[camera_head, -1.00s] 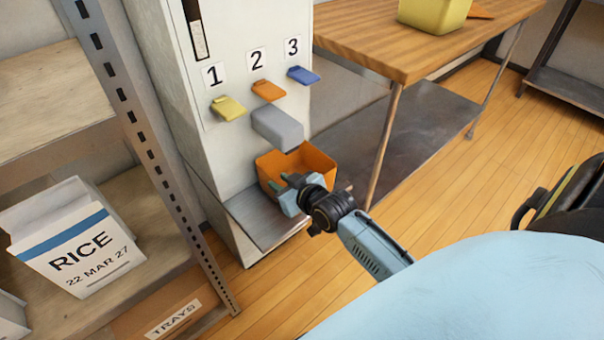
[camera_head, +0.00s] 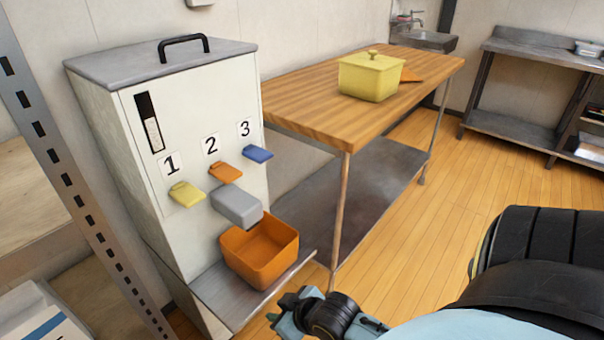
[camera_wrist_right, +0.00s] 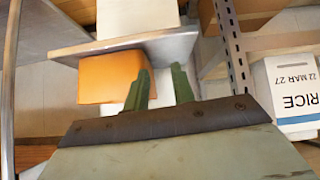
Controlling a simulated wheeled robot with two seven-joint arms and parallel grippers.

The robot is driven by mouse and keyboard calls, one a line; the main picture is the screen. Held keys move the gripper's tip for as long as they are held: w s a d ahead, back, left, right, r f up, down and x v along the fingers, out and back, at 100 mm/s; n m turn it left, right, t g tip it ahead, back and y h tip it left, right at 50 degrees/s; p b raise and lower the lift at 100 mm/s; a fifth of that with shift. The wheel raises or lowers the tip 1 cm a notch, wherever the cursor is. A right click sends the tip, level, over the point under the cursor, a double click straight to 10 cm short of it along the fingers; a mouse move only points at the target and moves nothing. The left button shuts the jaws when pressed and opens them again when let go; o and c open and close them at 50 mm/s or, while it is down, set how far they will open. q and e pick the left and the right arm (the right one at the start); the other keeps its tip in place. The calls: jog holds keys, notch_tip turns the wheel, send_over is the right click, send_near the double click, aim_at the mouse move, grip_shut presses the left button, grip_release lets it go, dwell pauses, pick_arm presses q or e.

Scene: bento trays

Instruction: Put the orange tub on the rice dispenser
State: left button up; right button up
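The orange tub (camera_head: 260,255) stands upright on the metal ledge (camera_head: 225,302) at the front of the white rice dispenser (camera_head: 135,150), below its grey spout (camera_head: 237,205). It looks empty from here. In the right wrist view, which is upside down, the tub (camera_wrist_right: 108,80) shows just beyond the fingers. My right gripper (camera_head: 284,312) is in front of the ledge, apart from the tub. In the wrist view its two green fingers (camera_wrist_right: 161,90) are spread with nothing between them. My left gripper is not in view.
Yellow, orange and blue levers (camera_head: 225,172) numbered 1 to 3 are on the dispenser front. A wooden table (camera_head: 330,110) with a yellow lidded pot (camera_head: 370,77) stands to the right. A shelf rack (camera_head: 75,195) with a rice box (camera_wrist_right: 290,95) is left. Floor in front is clear.

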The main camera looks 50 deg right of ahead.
jog(key=s+a+f+g, duration=0.1)
jog(key=s+f+g, duration=0.1)
jog(key=s, duration=0.3)
jog(key=s+a+f+g+h, duration=0.1)
jog(key=s+f+g, duration=0.1)
jog(key=s+g, duration=0.2)
jog(key=shift+s, duration=1)
